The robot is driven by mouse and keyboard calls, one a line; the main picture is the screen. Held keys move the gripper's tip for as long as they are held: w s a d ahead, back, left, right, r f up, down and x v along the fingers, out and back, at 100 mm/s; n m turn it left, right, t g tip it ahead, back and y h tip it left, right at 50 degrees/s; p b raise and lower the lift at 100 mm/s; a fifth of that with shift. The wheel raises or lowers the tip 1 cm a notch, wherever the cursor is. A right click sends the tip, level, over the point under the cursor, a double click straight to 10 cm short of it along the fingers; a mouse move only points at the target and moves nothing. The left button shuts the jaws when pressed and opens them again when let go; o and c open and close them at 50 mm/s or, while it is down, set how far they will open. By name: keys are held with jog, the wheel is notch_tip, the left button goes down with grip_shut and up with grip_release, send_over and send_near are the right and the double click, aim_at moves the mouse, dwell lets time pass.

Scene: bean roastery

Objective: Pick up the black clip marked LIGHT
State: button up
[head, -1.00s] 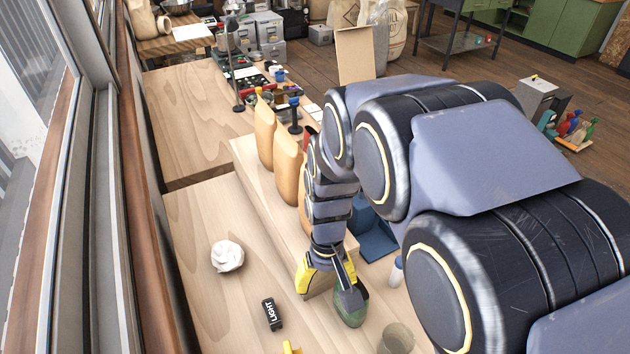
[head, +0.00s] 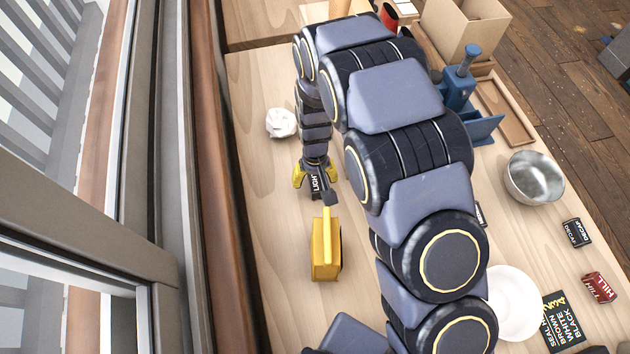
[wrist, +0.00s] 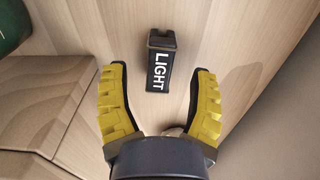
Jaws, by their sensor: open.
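The black clip marked LIGHT (wrist: 161,60) lies on the light wood table in the wrist view, its white letters facing up. It sits ahead of my gripper (wrist: 160,75), roughly midway between the lines of the two yellow fingers. My gripper is open with nothing between its fingers. In the head view the clip (head: 314,186) shows partly under my gripper (head: 315,180), with its lettering partly hidden. I cannot tell the height of the fingers above the table.
A yellow object (head: 327,250) with an upright handle stands close to the gripper. A crumpled white object (head: 281,123) lies to the left. In the wrist view a wooden block (wrist: 35,115) is beside the left finger and a green object (wrist: 14,22) is in the corner.

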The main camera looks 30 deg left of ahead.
notch_tip(320, 180, down, 3)
jog(key=shift+r, duration=0.15)
jog(key=c, duration=0.9)
jog(key=shift+r, duration=0.2)
